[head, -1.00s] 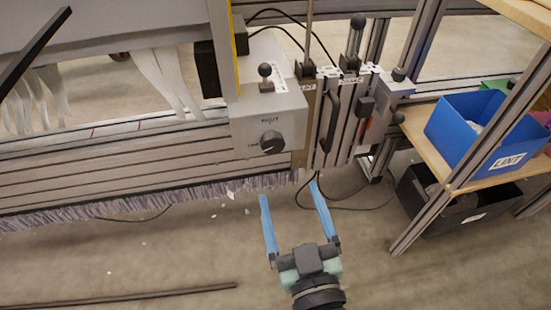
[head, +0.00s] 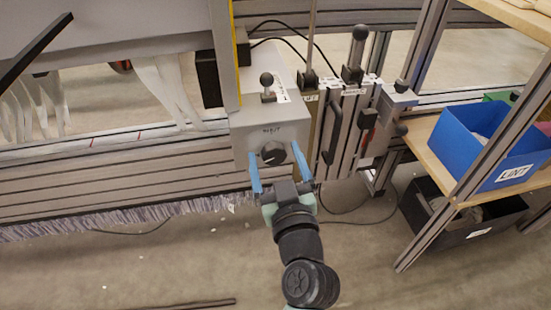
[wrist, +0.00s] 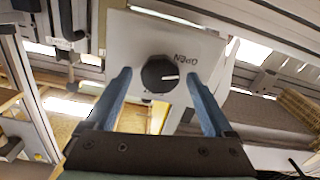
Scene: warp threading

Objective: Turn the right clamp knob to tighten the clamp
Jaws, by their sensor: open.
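The right clamp knob (head: 273,153) is a round black dial on the front of a grey clamp box (head: 243,140). The wrist view shows the knob (wrist: 159,73) with a white pointer line and the word OPEN, upside down, beside it. The pointer runs from near the knob's middle to its right edge there. My gripper (head: 274,161) has two blue fingers, spread apart, one on each side of the knob. In the wrist view, my gripper (wrist: 159,82) shows gaps between both fingers and the knob. I cannot tell whether the tips reach the knob's depth.
A slotted metal block with handles (head: 343,125) is close on the right. A blue lint bin (head: 485,140) sits on a wooden shelf farther right. The floor below is mostly clear.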

